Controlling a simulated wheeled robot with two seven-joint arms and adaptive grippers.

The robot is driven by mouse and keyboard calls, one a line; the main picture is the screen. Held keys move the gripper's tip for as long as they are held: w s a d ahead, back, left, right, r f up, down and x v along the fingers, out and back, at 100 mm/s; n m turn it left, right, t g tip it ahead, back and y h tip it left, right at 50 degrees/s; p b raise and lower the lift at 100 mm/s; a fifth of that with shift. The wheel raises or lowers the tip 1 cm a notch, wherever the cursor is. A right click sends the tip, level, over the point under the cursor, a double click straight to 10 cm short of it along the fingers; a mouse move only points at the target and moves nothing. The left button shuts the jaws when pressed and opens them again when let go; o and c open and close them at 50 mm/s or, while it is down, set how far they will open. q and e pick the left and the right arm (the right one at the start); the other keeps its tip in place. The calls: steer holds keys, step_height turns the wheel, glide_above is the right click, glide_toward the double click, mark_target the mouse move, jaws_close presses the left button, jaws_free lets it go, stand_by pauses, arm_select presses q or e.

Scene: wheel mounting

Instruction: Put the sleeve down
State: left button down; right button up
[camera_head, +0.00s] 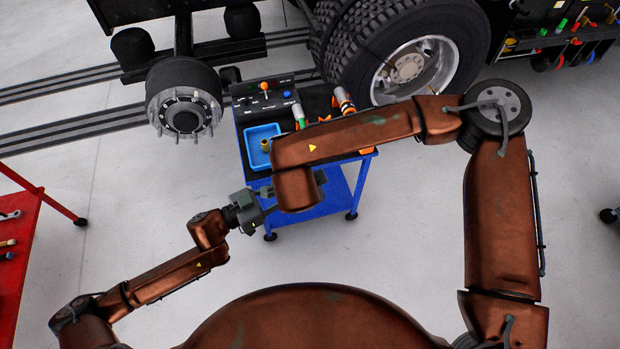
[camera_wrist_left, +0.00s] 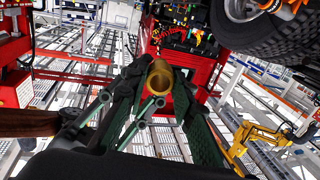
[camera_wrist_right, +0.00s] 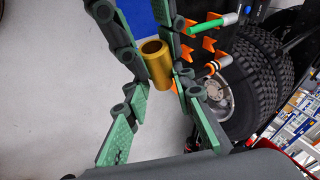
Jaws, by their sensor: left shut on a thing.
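My left gripper (camera_wrist_left: 165,115) is shut on a brass-coloured sleeve (camera_wrist_left: 160,78), whose open end shows in the left wrist view. In the head view the left gripper (camera_head: 268,205) is in front of the blue cart, beside my right arm's end. A brass sleeve (camera_wrist_right: 157,64) also shows in the right wrist view, between the spread fingers of my right gripper (camera_wrist_right: 150,70) and nearer the right-hand finger. The right gripper is open; my own arm hides it in the head view. Another small brass-coloured piece (camera_head: 265,145) lies in the blue tray (camera_head: 252,157).
The blue cart (camera_head: 340,197) also carries a control box (camera_head: 266,97) and tools with green and orange parts (camera_head: 343,102). A wheel hub with studs (camera_head: 185,115) is behind left, a large tyre (camera_head: 385,45) behind right. A red table (camera_head: 20,220) stands at left.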

steer(key=shift+a+r, duration=0.1)
steer(key=shift+a, duration=0.05)
jaws_close()
steer(key=o, duration=0.7)
jaws_free()
arm_select(q)
steer(key=shift+s, duration=0.1)
steer(key=shift+s+a+m+g+h, duration=0.15)
steer(key=shift+a+m+g+h, duration=0.2)
steer(key=shift+a+m+g, duration=0.55)
steer(key=shift+s+a+m+g+h, duration=0.25)
steer(key=shift+m+g, duration=0.4)
steer(key=shift+g, duration=0.8)
steer(key=shift+s+a+m+g+h, duration=0.1)
steer(key=shift+a+m+g+h, duration=0.35)
steer(key=shift+m+g, duration=0.5)
arm_select(e)
steer(key=v, duration=1.1)
steer(key=shift+s+r, duration=0.3)
